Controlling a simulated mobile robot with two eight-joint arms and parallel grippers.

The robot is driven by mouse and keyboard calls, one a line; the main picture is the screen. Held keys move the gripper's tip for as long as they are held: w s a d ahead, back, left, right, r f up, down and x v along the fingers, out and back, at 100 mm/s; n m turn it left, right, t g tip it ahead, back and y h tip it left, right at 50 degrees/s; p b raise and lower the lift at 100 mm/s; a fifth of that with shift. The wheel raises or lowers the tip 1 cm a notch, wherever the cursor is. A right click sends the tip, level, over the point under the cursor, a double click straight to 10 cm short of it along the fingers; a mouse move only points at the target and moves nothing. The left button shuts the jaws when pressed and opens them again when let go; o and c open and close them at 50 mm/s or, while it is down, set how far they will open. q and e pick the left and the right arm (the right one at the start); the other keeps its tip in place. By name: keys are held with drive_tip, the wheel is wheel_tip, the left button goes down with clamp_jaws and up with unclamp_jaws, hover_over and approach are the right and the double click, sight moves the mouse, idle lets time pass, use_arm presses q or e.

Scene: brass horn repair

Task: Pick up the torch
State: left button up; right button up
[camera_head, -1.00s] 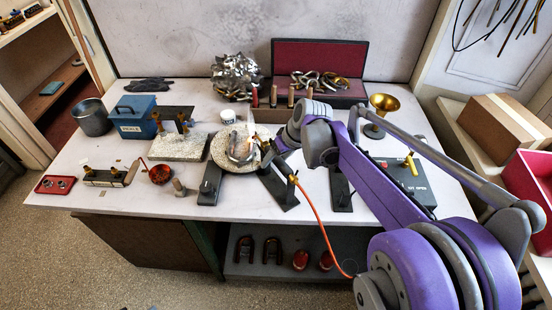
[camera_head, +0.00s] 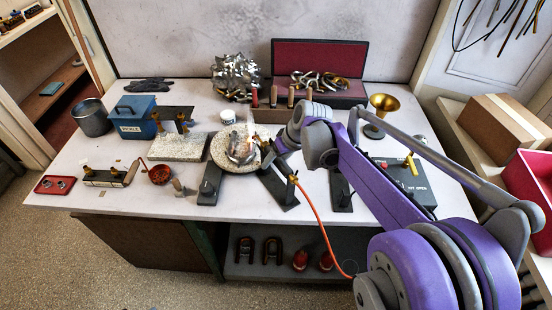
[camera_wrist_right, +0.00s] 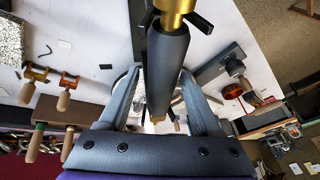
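The torch (camera_wrist_right: 168,55) shows in the right wrist view as a dark grey tapering handle with a brass part at its top end. In the head view its brass end (camera_head: 293,179) shows by the purple arm, with an orange hose running down from it. My right gripper (camera_wrist_right: 162,78) has its two grey fingers on either side of the handle. Whether the fingers press on it is not clear. The arm and wrist hide most of the torch in the head view. My left gripper is in neither view.
A round soldering hearth (camera_head: 222,154) stands just left of the torch. Dark metal stands (camera_head: 209,184) are close by. A brass bell (camera_head: 381,103) stands to the right, and a blue box (camera_head: 133,119) is at left.

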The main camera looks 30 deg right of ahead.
clamp_jaws()
drive_tip(key=shift+r, duration=0.1)
